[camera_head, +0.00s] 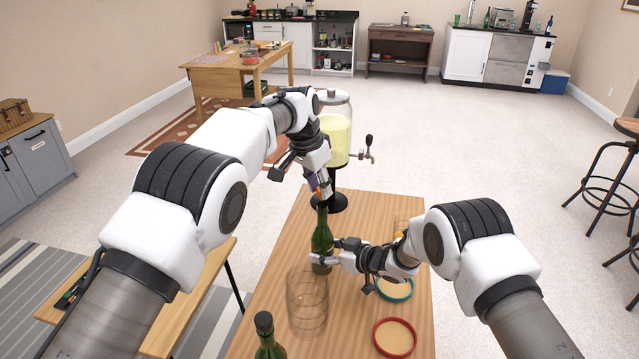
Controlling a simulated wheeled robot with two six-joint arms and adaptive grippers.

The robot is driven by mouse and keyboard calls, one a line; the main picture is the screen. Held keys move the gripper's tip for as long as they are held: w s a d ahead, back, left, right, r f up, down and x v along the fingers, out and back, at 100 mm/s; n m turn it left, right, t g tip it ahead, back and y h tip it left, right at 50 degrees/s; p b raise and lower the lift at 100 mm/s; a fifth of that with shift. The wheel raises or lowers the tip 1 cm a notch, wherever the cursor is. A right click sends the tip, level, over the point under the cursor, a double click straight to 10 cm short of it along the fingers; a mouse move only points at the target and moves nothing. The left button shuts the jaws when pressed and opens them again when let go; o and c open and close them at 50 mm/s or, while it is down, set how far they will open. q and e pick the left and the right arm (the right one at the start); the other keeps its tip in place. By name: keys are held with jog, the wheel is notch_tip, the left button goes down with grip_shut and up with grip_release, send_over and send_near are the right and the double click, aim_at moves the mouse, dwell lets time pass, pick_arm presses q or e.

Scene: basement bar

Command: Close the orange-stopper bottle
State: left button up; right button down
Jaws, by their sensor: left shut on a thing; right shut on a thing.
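The green bottle (321,236) stands upright on the wooden table (375,208). My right gripper (326,259) is shut on the lower part of this bottle from the right. My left gripper (321,191) is above the bottle's mouth, pointing down, and is shut on the small orange stopper (318,190). The stopper is at or just above the top of the neck. The fingers partly hide it, so I cannot tell whether it touches the bottle.
A clear glass jar (307,305) and a dark-capped green bottle (265,335) stand in front. A green-rimmed lid (395,288) and a red-rimmed lid (395,338) lie at the right. A drink dispenser (336,140) stands behind the bottle.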

aim_at(318, 192)
dwell(0.3)
pick_arm(q)
jog(key=shift+f, duration=0.85)
jog(key=shift+f, duration=0.65)
pick_arm(e)
jog(key=shift+f, duration=0.1)
pick_arm(q)
jog(key=o, duration=0.8)
jog(key=shift+o, duration=0.2)
jog(key=v, duration=1.2)
jog(key=shift+d, duration=0.1)
